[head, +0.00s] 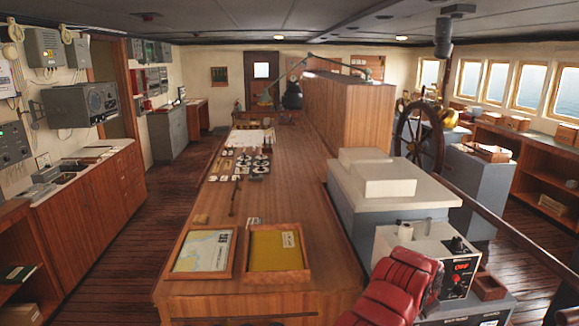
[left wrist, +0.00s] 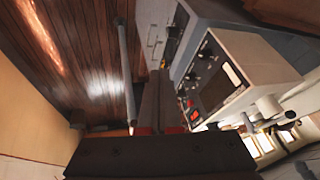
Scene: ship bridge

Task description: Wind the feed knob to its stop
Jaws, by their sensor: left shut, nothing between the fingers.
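A pale instrument box (head: 395,240) with a black front panel and a lit red display stands at the lower right in the head view.
A long wooden chart table (head: 240,205) with two framed trays fills the middle. A ship's wheel (head: 418,135) and a grey console (head: 375,205) stand behind the box. Floor is clear along the left.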

